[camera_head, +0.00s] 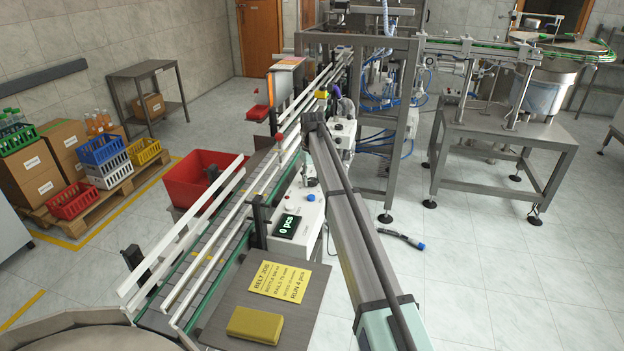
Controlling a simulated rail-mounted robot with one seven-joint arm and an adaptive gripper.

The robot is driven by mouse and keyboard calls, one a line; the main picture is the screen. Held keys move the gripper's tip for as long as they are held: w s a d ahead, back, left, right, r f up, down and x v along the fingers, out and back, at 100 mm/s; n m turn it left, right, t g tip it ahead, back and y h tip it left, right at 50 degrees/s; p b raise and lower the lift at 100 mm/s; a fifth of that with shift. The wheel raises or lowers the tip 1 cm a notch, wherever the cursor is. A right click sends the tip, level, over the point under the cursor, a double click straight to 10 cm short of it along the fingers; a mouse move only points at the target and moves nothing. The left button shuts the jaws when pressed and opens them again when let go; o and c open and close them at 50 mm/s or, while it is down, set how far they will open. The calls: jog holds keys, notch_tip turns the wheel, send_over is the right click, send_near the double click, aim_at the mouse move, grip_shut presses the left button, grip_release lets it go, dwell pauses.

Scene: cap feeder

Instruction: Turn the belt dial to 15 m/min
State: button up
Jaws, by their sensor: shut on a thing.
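A white control box (309,217) stands along the right side of the conveyor. It carries a dark display reading "0 pcs" (288,226), a red button (291,210) and a blue button (310,197). My arm runs from the lower right up to a joint above the box. The end of my arm, with my gripper (310,181), shows small and dark at the box's far end, partly behind my arm link. My gripper is shut on what looks like the belt dial there. The dial is covered, and its pointer and scale cannot be read.
The conveyor (196,270) with white guide rails runs away from me. A yellow job card (279,280) and a yellow block (255,325) lie on the near table (222,312). A red bin (200,168) stands left of the conveyor.

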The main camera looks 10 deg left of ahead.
aim_at(312, 180)
jog(key=m, duration=0.3)
jog(key=shift+f+m+b, duration=0.1)
jog(key=shift+m+b, duration=0.6)
jog(key=shift+m, duration=1.6)
jog(key=o, duration=1.1)
jog(key=shift+o, duration=0.2)
notch_tip(312, 180, up, 12)
